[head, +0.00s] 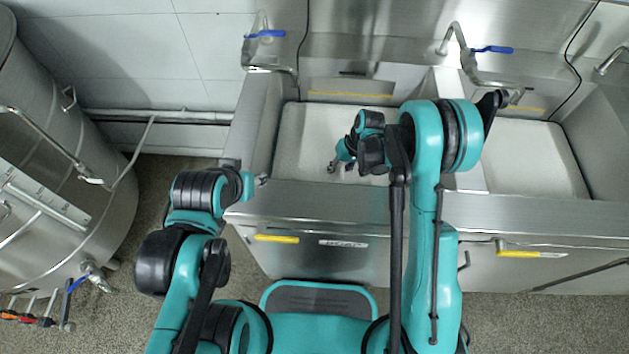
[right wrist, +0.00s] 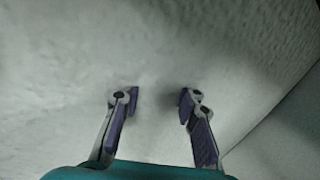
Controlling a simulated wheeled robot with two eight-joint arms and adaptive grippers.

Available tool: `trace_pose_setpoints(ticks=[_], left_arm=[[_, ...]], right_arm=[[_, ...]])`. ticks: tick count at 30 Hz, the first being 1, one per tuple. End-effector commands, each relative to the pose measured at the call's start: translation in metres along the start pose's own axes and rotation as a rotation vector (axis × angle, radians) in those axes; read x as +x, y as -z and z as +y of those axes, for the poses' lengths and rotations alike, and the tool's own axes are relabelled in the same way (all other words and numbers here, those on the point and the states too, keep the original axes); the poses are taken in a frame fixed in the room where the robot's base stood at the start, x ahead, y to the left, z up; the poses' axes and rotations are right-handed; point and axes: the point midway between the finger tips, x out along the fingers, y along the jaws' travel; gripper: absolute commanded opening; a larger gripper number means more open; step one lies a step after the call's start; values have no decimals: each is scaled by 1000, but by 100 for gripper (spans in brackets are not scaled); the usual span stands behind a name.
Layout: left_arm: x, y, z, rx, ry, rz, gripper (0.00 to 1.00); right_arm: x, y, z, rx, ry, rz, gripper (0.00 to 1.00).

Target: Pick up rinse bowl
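I cannot make out a separate rinse bowl in either view. The left sink basin (head: 305,135) has a pale, speckled inside. My right gripper (head: 333,167) is over this basin, and my arm covers part of the basin. In the right wrist view, my right gripper (right wrist: 160,101) is open, its two fingers apart with nothing between them. A pale, rough surface fills the view beyond the fingers. My left gripper (head: 262,180) is at the left front corner of the sink; its fingers are too small to read.
A right sink basin (head: 530,160) lies beside the left one. Taps with blue handles (head: 265,34) stand at the back. The steel front rim (head: 330,205) runs below the basins.

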Motion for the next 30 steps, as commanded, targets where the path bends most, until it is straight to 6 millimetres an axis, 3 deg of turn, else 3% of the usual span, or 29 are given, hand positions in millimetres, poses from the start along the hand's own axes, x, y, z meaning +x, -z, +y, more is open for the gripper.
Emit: trace_pose_setpoints(ticks=[2,5,6,19,30], left_arm=[[-1,1,0,0,0,0,40],[-1,1,0,0,0,0,40],[-1,1,0,0,0,0,40],[-4,3,0,0,0,0,40],[-32,23,0,0,0,0,40]], right_arm=[[-1,0,0,0,0,0,28],[-1,0,0,0,0,0,2],[-1,0,0,0,0,0,0],[-9,0,-2,1,-2,1,0],[-78,0,-24,0,0,0,0]])
